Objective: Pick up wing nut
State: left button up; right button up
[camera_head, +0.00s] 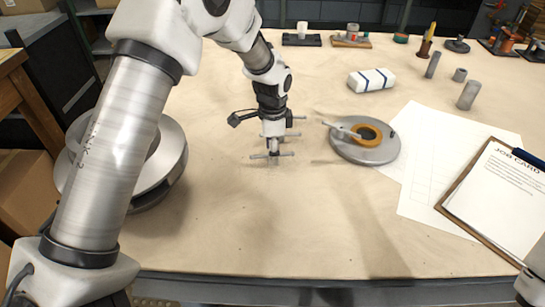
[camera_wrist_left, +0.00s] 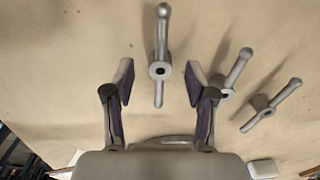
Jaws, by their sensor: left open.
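Three grey wing nuts with long bar-like wings lie on the table in a row. In the left wrist view one wing nut (camera_wrist_left: 160,70) is centred between the fingers of my left gripper (camera_wrist_left: 158,82), its bar running lengthwise. The second (camera_wrist_left: 232,75) and third (camera_wrist_left: 270,106) are to the right, outside the fingers. In the head view my left gripper (camera_head: 273,147) points down over the nearest wing nut (camera_head: 286,154) and partly hides the row. Its fingers are open, with a gap on both sides of the nut.
A round metal casing part (camera_head: 374,153) with an orange ring (camera_head: 373,130) lies right of the gripper. A larger round casing part (camera_head: 175,170) is at left, behind my arm. Papers and a clipboard (camera_head: 500,190) lie right. The front middle table is clear.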

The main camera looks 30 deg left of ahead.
pick_arm(q)
jog(key=shift+f, duration=0.65)
grip_shut()
jog(key=shift+r, duration=0.1)
jog(key=shift+r, duration=0.45)
jog(key=shift+s+d+r, duration=0.15)
jog(key=shift+s+r, duration=0.1)
jog(key=shift+r, duration=0.4)
jog(key=shift+s+d+r, duration=0.1)
jog(key=shift+s+r, duration=0.1)
jog(key=shift+r, duration=0.4)
jog(key=s+d, duration=0.2)
jog(key=s, duration=0.2)
jog(key=s+d+r+b, duration=0.1)
jog(key=s+d, duration=0.2)
jog(key=s, duration=0.1)
jog(key=s+d+b, duration=0.1)
jog(key=s+d, duration=0.1)
jog(key=s, duration=0.2)
jog(key=shift+d+r, duration=0.2)
jog(key=shift+s+d, duration=0.2)
jog(key=shift+s, duration=0.2)
